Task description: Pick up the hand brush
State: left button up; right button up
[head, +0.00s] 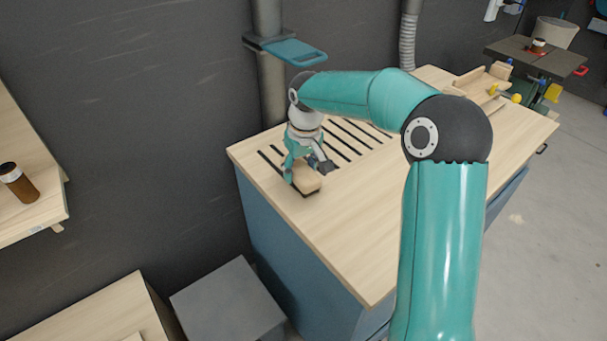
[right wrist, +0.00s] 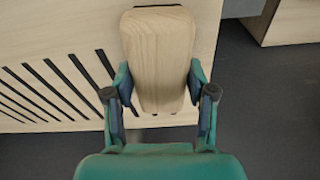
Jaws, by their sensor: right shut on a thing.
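The hand brush (head: 308,181) has a pale wooden body with dark bristles under it. It is at the near left part of the slotted wooden worktop (head: 350,220), close to the worktop's left edge. In the right wrist view the wooden back of the brush (right wrist: 159,60) lies between the two fingers. My right gripper (head: 303,178) comes down from above and is shut on the brush, one finger on each side. It also shows in the right wrist view (right wrist: 159,92). I cannot tell whether the bristles still touch the worktop. My left gripper is not in view.
Dark slots (head: 345,140) run across the worktop behind the brush. A teal plate (head: 297,52) on a grey pipe stands behind the arm. A wooden shelf with a brown jar (head: 19,182) is at the left. A grey box (head: 228,305) stands below. The worktop's front is clear.

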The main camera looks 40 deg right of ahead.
aim_at(300, 168)
notch_tip(300, 168, up, 17)
jog(key=p, duration=0.2)
